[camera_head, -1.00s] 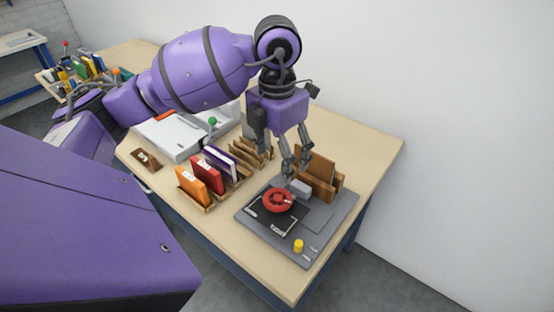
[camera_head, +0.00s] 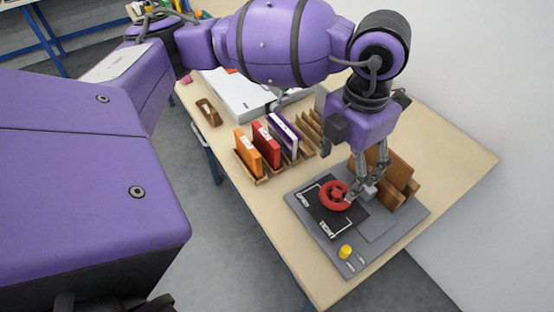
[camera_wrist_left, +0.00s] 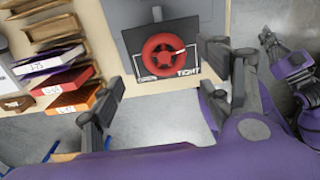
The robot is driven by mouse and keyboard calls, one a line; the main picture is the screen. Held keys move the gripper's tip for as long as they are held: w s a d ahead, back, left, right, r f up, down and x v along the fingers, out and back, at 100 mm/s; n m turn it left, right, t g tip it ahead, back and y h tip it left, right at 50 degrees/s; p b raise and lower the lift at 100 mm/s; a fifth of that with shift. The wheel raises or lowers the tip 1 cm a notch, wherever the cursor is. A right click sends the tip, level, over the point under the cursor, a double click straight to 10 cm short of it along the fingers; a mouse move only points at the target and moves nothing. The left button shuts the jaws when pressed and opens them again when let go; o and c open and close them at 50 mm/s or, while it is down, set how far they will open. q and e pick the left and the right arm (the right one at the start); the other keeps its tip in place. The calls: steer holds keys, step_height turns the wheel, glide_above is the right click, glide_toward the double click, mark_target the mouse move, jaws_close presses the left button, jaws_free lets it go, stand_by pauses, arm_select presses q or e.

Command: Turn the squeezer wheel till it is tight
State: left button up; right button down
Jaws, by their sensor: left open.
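The red squeezer wheel (camera_head: 336,195) lies on a black plate on the grey press base (camera_head: 400,223). In the left wrist view the wheel (camera_wrist_left: 165,57) has a pale mark at its right side, and the word TIGHT is printed below right of it. My left gripper (camera_head: 364,189) points down just beside and over the wheel's right edge; whether it touches is unclear. In the left wrist view its two fingers are spread, one at each side of the wheel, with nothing between them that I see held.
A yellow knob (camera_head: 345,252) sits at the base's front corner. A brown wooden holder (camera_head: 393,182) stands close behind the gripper. Orange (camera_head: 248,155), red and purple books stand in a wooden rack to the left. The table's front edge lies near the base.

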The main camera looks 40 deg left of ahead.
mark_target(336, 192)
arm_select(q)
steer(key=f, duration=0.3)
steer(key=shift+s+d, duration=0.15)
steer(key=shift+s, duration=0.15)
step_height(336, 192, down, 4)
steer(key=shift+w+r, duration=0.1)
steer(key=shift+r, duration=0.1)
steer(key=shift+f, duration=0.5)
arm_select(e)
steer(key=shift+s+d+f, duration=0.2)
steer(key=shift+s, duration=0.3)
steer(key=shift+s+d+f, duration=0.15)
steer(key=shift+s+f, duration=0.05)
steer(key=shift+s, duration=0.25)
arm_select(q)
steer(key=shift+c, duration=0.3)
